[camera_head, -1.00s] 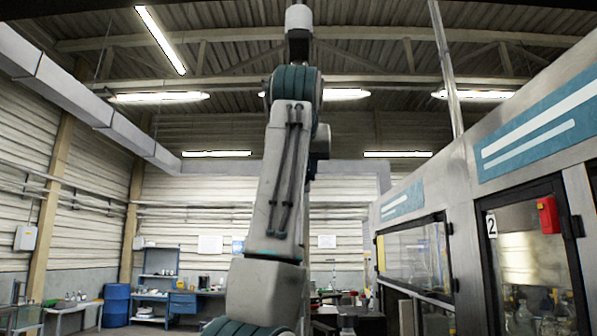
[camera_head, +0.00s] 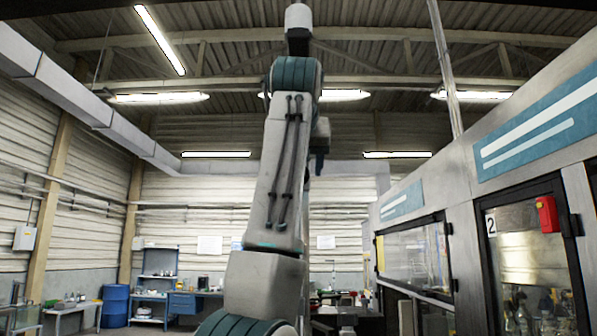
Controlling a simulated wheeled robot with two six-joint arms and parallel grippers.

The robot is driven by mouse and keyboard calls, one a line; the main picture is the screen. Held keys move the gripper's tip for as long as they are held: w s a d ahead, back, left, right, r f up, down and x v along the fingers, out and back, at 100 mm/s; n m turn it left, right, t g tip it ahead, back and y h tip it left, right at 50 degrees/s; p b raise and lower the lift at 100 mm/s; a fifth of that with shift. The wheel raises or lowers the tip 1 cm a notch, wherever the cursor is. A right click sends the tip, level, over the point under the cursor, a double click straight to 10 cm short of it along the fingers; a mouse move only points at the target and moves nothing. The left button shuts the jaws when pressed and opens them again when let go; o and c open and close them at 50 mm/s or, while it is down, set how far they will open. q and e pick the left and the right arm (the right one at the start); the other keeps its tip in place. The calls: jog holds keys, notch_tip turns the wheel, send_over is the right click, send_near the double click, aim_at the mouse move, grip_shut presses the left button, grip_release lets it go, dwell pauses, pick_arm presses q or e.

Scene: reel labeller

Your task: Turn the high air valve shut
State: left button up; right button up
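I cannot make out the high air valve in the head view. A grey metal pipe (camera_head: 446,70) rises from the top of the machine at the right, and I see no handle on its visible part. One of my arms stands upright in the middle, with teal joints and a pale end reaching the top edge. A dark part of it shows behind the upper link. No gripper fingers can be made out, and my arm hides what is behind it.
A labelling machine (camera_head: 408,208) with blue panels and dark-framed windows fills the right side. A red box (camera_head: 547,214) is on its door. A blue drum (camera_head: 115,306) and a blue workbench (camera_head: 182,303) stand at the far left. Open room lies to the left of my arm.

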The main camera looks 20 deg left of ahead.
pick_arm(q)
jog(key=b+v, duration=0.3)
jog(key=v, duration=0.6)
jog(key=shift+s+d, duration=0.2)
jog(key=shift+s, duration=0.2)
jog(key=shift+w, duration=0.1)
